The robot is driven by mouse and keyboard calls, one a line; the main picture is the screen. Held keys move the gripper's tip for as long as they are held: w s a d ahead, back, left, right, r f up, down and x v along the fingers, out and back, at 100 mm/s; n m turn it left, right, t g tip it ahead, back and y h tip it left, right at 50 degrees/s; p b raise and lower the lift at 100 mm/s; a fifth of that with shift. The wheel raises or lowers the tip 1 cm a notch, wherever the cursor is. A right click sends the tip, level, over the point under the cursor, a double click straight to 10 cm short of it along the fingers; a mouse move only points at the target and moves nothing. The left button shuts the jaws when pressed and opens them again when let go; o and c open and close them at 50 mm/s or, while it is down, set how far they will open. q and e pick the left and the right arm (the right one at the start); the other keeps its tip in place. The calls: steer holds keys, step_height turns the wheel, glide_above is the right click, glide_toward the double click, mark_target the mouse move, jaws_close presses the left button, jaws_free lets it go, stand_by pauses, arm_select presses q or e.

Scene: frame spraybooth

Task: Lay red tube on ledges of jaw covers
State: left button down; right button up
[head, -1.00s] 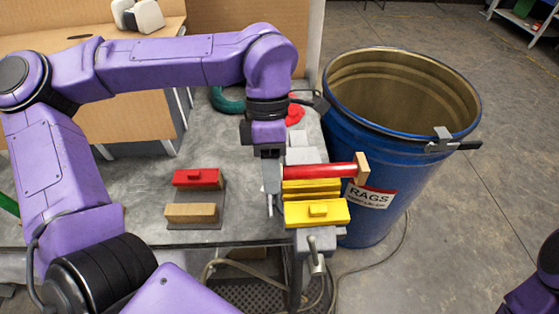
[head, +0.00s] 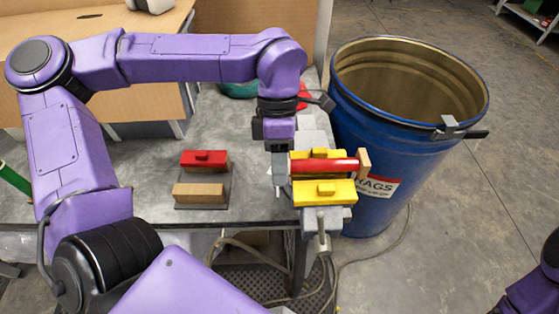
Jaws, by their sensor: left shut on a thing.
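The red tube (head: 325,165) lies level, left to right, over the gap between two yellow jaw covers. The rear jaw cover (head: 331,154) is partly hidden behind the tube, and the front jaw cover (head: 325,193) is just in front of it. A tan wooden block (head: 363,164) is at the tube's right end. My left gripper (head: 279,178) points down at the tube's left end and is shut on it. Whether the tube touches the ledges, I cannot tell. My right gripper is not in view; only a bit of my right arm shows at lower right.
The grey vise (head: 322,219) carries the covers at the bench's right edge. A red block (head: 203,159) and a tan block (head: 199,193) sit on a plate left of it. A blue rag drum (head: 395,190) stands close on the right. The bench (head: 150,185) is clear further left.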

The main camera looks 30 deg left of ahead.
arm_select(q)
steer(key=shift+s+r, duration=0.1)
steer(key=shift+s, duration=0.05)
steer(key=shift+p, duration=0.9)
stand_by(0.4)
steer(key=shift+f+b, duration=0.45)
steer(key=shift+f, duration=1.2)
stand_by(0.3)
steer(key=c, duration=0.7)
jaws_free()
steer(key=b+v, duration=0.1)
steer(key=v, duration=0.9)
steer(key=shift+r, duration=0.25)
steer(key=shift+a, duration=0.15)
